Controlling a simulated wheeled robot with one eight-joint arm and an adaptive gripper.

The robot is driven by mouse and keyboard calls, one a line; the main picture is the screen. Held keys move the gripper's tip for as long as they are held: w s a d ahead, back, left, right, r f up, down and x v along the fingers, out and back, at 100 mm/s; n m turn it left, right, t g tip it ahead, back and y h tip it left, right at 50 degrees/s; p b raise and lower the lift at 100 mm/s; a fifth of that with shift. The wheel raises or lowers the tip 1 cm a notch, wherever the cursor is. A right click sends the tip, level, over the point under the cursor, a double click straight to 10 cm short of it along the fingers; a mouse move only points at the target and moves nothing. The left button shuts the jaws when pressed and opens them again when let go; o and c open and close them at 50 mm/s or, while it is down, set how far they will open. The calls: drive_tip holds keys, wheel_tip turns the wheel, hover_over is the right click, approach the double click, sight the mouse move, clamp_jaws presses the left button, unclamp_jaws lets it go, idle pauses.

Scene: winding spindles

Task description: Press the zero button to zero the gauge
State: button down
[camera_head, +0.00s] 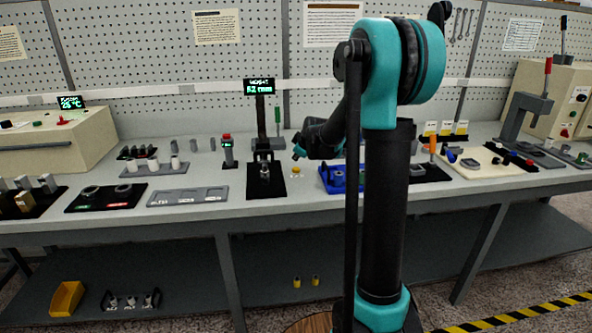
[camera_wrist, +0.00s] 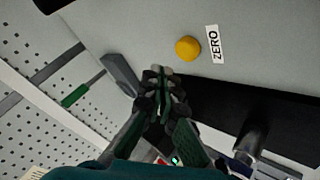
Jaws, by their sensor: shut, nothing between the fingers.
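The zero button is a small yellow round button (camera_head: 296,170) on the grey bench top, to the right of the gauge's black base. In the wrist view the yellow button (camera_wrist: 187,48) sits beside a white label reading ZERO (camera_wrist: 213,44). The gauge (camera_head: 262,155) is a dark stand with a lit display (camera_head: 260,87) on a post; its digits are too blurred to read surely. My gripper (camera_head: 299,152) is above the bench, behind the button in the head view. In the wrist view my gripper (camera_wrist: 160,72) is shut and empty, its tips apart from the button in the picture.
The gauge's black base (camera_head: 264,190) lies left of the button. A blue fixture (camera_head: 333,180) stands to the right, partly behind my arm. A green-handled tool (camera_wrist: 82,90) shows in the wrist view. Bench around the button is clear.

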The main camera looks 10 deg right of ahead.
sight(297, 169)
drive_tip(key=shift+r, duration=1.6)
drive_tip(key=s+f+m, duration=0.1)
drive_tip(key=s, duration=0.3)
drive_tip(key=s+d+f+m, duration=0.1)
drive_tip(key=s+m, duration=0.1)
drive_tip(key=s, duration=0.3)
drive_tip(key=s+m+h, duration=0.1)
drive_tip(key=s+m, duration=0.1)
drive_tip(key=s, duration=0.2)
drive_tip(key=shift+s+d+f+g, duration=0.2)
drive_tip(key=shift+d+f+g, duration=0.15)
drive_tip(key=shift+f+g, duration=0.05)
drive_tip(key=s+f+m+g, duration=0.1)
drive_tip(key=s+f, duration=0.3)
drive_tip(key=s, duration=0.5)
drive_tip(key=s+d+f+m+g, duration=0.1)
drive_tip(key=s+f+m, duration=0.2)
drive_tip(key=s, duration=0.6)
drive_tip(key=s+d+f+m+g+h, duration=0.1)
drive_tip(key=s+f+m+g, duration=0.1)
drive_tip(key=s+f, duration=0.4)
drive_tip(key=s, duration=0.3)
drive_tip(key=shift+s+d, duration=0.15)
drive_tip(key=shift+s, duration=0.1)
